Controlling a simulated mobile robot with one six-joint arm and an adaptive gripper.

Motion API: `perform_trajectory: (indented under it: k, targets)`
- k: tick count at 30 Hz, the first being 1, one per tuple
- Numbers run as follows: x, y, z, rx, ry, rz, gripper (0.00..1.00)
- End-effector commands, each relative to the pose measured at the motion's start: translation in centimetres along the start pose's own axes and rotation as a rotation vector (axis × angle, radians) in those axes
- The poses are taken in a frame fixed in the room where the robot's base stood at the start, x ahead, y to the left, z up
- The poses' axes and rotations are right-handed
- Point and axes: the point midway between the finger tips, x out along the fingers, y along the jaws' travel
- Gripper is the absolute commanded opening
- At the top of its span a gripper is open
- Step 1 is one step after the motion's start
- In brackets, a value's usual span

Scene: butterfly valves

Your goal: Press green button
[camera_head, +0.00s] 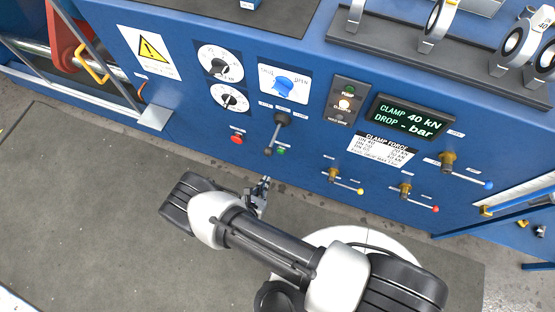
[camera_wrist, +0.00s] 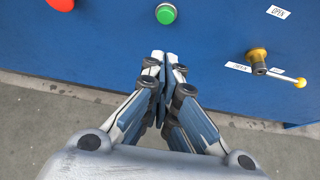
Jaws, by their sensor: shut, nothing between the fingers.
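The green button (camera_wrist: 166,13) is a round button in a light ring on the blue panel, at the top middle of the wrist view. In the head view the green button (camera_head: 281,151) is small, below the black lever and right of the red button. My gripper (camera_wrist: 164,56) is shut and empty. In the wrist view its fingertips lie just below the green button, apart from it in the picture. In the head view my gripper (camera_head: 265,181) is in front of the panel, below the button.
A red button (camera_head: 237,138) is left of the green one; it also shows in the wrist view (camera_wrist: 61,4). A black lever (camera_head: 275,131) stands just above the green button. A yellow-tipped valve handle (camera_head: 347,184) sticks out to the right. The floor before the panel is clear.

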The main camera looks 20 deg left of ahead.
Motion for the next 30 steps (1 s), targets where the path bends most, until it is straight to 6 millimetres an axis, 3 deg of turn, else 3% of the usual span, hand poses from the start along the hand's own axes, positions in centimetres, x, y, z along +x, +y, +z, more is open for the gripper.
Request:
perform_trajectory:
  k: [5, 18, 24, 30]
  targets:
    - [1.4, 0.0, -0.1, 0.003, 0.0, -0.003, 0.0]
    - [10.4, -0.2, -0.2, 0.005, -0.001, -0.006, 0.0]
    - [12.7, -0.1, 1.4, 0.004, 0.0, -0.003, 0.0]
    - [13.4, 0.0, 2.0, 0.001, 0.0, -0.001, 0.0]
